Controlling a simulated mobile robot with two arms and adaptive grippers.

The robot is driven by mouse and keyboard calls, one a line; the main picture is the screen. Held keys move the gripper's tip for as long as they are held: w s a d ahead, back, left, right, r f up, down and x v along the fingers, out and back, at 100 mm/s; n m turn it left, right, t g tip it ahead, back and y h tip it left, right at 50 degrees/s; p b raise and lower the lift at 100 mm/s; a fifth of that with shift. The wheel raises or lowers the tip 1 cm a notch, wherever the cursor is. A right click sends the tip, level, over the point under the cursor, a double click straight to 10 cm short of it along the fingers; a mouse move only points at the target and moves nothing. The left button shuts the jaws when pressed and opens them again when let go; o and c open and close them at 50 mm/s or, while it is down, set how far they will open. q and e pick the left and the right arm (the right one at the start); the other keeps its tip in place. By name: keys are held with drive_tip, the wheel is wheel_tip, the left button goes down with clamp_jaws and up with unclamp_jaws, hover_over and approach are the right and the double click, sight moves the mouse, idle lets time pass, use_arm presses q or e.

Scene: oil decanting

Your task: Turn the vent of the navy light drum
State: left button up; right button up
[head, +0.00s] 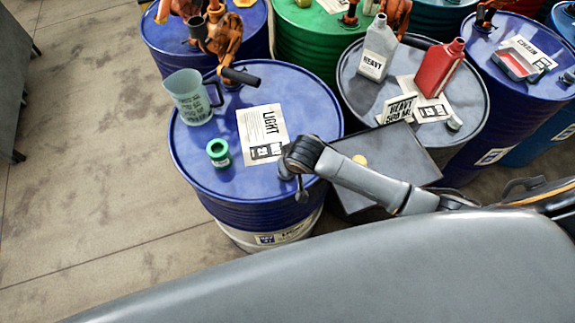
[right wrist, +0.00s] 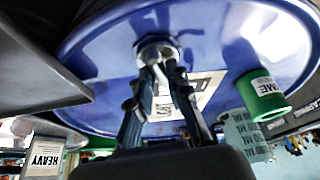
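The navy light drum (head: 225,175) stands upright in the middle of the head view, with a LIGHT sheet (head: 262,128) on its lid. My right gripper (head: 301,190) reaches in from the right and points down at the lid's near right edge. In the right wrist view its fingers (right wrist: 163,74) converge on the drum's silver vent (right wrist: 155,48), with the metal stem between the tips. The fingers partly cover the vent, and its turned angle is unclear. My left gripper is not in view.
A clear measuring jug (head: 190,98) and a small green container (head: 218,153) stand on the navy lid. An orange pump with a dark spout (head: 240,76) is at its back. A dark tray-like surface (head: 400,160) and the grey-topped drum (head: 350,85) with bottles lie to the right.

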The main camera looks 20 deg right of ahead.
drive_tip(key=shift+o, duration=1.4)
drive_tip(key=shift+r, duration=0.1)
drive_tip(key=v, duration=1.1)
drive_tip(key=shift+s+r, duration=0.2)
drive_tip(key=shift+r, duration=0.15)
drive_tip(key=shift+d, duration=0.1)
